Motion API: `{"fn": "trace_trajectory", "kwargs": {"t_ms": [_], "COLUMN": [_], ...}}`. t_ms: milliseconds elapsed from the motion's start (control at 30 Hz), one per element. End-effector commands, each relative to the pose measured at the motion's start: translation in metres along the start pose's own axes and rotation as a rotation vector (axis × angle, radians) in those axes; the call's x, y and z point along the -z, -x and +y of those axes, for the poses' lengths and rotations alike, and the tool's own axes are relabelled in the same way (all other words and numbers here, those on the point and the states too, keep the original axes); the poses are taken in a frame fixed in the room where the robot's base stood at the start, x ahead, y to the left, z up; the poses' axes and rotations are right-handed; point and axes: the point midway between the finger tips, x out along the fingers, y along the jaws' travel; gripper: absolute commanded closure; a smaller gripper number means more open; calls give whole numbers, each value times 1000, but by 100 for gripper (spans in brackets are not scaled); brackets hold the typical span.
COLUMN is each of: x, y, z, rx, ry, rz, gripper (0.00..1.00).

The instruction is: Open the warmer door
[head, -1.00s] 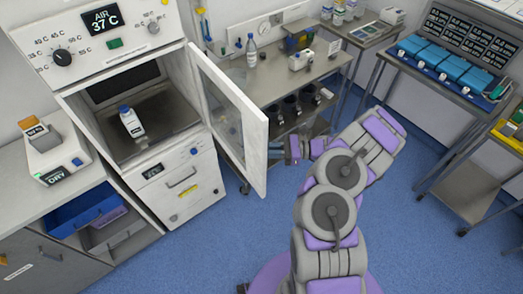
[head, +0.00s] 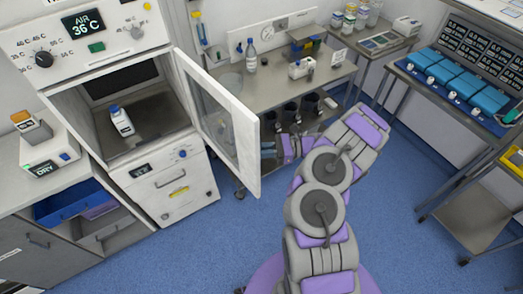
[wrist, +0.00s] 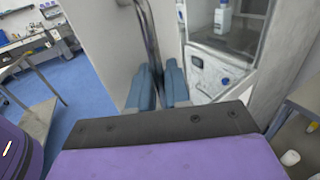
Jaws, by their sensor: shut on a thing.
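The white warmer (head: 180,190) stands at the left in the head view, its chamber exposed. Its white-framed glass door (head: 248,155) stands wide open, swung out to the right. My gripper (head: 268,152) is at the door's free edge, partly hidden by the door in the head view. In the wrist view my gripper's two blue fingers (wrist: 162,88) are shut around the dark vertical door handle (wrist: 150,40). The grip point itself is partly hidden between the fingers. A white bottle with a blue cap (head: 121,121) stands inside the chamber; it also shows in the wrist view (wrist: 222,18).
A steel bench (head: 290,85) with bottles and boxes stands behind the door. A trolley with blue trays (head: 460,80) is at the right. A counter (head: 60,170) with a small dryer unit adjoins the warmer's left. Blue floor (head: 410,250) is clear in front.

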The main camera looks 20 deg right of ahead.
Motion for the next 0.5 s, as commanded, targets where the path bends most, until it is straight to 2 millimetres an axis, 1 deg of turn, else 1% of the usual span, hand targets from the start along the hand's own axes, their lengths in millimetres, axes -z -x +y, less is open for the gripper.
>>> {"fn": "trace_trajectory", "kwargs": {"t_ms": [100,133,267,500], "x": [-1,-1,-1,0], "y": [-1,0,1,5], "z": [-1,-2,-1,-1], "rx": [2,2,2,1], "ry": [2,2,1,0], "rz": [-2,-2,-3,-4], "gripper": [100,82,70,70]}}
